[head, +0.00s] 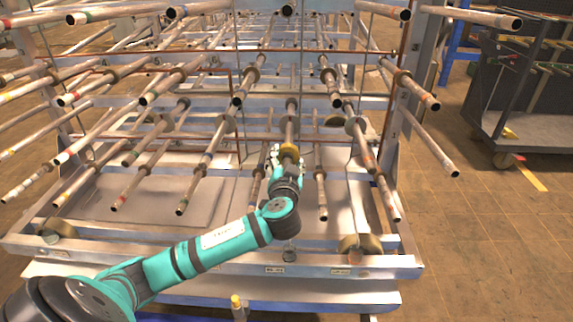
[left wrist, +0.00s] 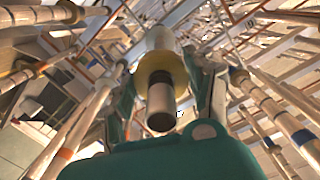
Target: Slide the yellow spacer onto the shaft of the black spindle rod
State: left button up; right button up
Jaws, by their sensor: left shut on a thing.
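The yellow spacer (head: 289,149) is a ring at the front part of a rod (head: 291,122) on the rack, in the middle of the head view. In the left wrist view the spacer (left wrist: 178,66) is around the rod, and the rod's bare round end (left wrist: 161,106) sticks out through it towards the camera. This rod looks metallic grey-brown rather than clearly black. My left gripper (head: 287,157) is shut on the spacer, with one finger on each side of it. The spacer's far side is hidden. My right gripper is not in view.
Many similar rods stick out of the metal rack on both sides, such as one at the right (head: 320,190) and one at the left (head: 200,172). The rack's lower frame (head: 200,262) lies under my arm. A dark cart (head: 525,90) stands at the right; the floor before it is clear.

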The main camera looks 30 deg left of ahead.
pick_arm(q)
jog(key=shift+w+a, duration=0.2)
jog(key=shift+w, duration=0.15)
jog(key=shift+w, duration=0.1)
jog(key=shift+b+x, duration=0.6)
jog(key=shift+x, duration=0.45)
jog(key=o, duration=1.2)
jog(key=v, duration=1.2)
